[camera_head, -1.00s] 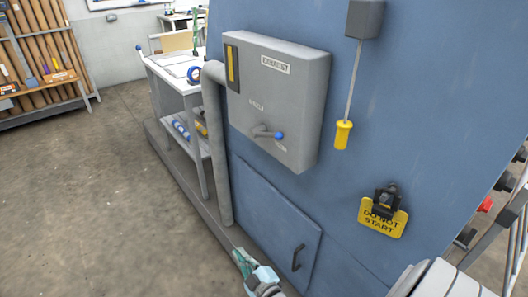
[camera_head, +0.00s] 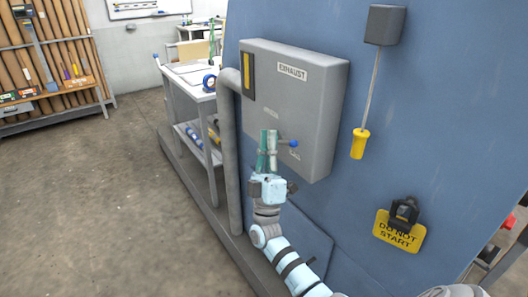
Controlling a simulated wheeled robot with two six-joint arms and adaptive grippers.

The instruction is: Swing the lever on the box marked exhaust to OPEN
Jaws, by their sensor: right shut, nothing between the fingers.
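The grey box (camera_head: 318,95) marked EXHAUST hangs on the blue machine wall. Its lever is short and dark with a blue ball knob (camera_head: 293,143), and it points to the right. Small labels above and below the lever are too small to read clearly. My right gripper (camera_head: 268,138) is shut and empty. It is in front of the lower middle of the box, just left of the knob, and hides the lever's pivot. I cannot tell whether it touches the lever. My left gripper is not in view.
A yellow-handled pull cord (camera_head: 360,143) hangs right of the box. A yellow DO NOT START tag (camera_head: 398,232) is on the wall below it. A grey pipe (camera_head: 231,150) runs down left of the box. A white bench (camera_head: 190,82) stands behind; open floor lies left.

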